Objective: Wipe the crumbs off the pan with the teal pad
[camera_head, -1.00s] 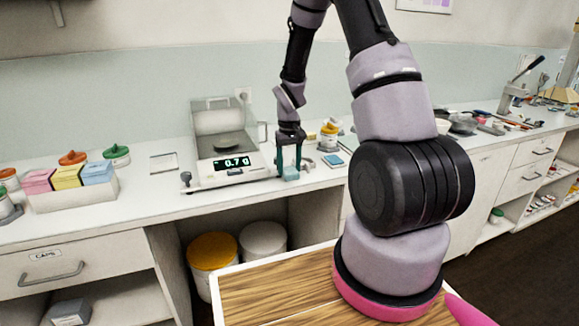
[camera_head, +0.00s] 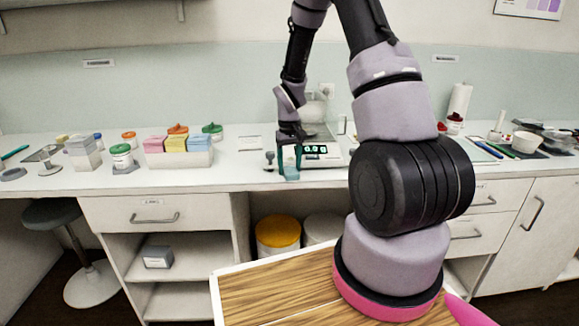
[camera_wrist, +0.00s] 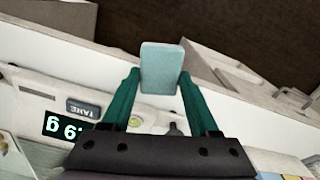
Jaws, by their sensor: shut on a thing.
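My gripper (camera_wrist: 160,80) is shut on the teal pad (camera_wrist: 162,68), a small pale block held between its green fingertips. In the head view my gripper (camera_head: 290,172) is in front of the left part of the white balance (camera_head: 335,160), near the counter's front edge. The balance's lit display (camera_head: 316,150) is partly covered by my fingers; in the wrist view its display (camera_wrist: 62,126) and TARE button (camera_wrist: 84,108) lie beside my left finger. The pan cannot be made out clearly, and no crumbs can be made out.
A box of coloured packs (camera_head: 180,158) and a green-lidded jar (camera_head: 122,158) stand left on the counter (camera_head: 240,178). A paper roll (camera_head: 458,102) and a white bowl (camera_head: 526,141) are at right. Buckets, one yellow-lidded (camera_head: 278,235), sit below. A stool (camera_head: 50,213) is far left.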

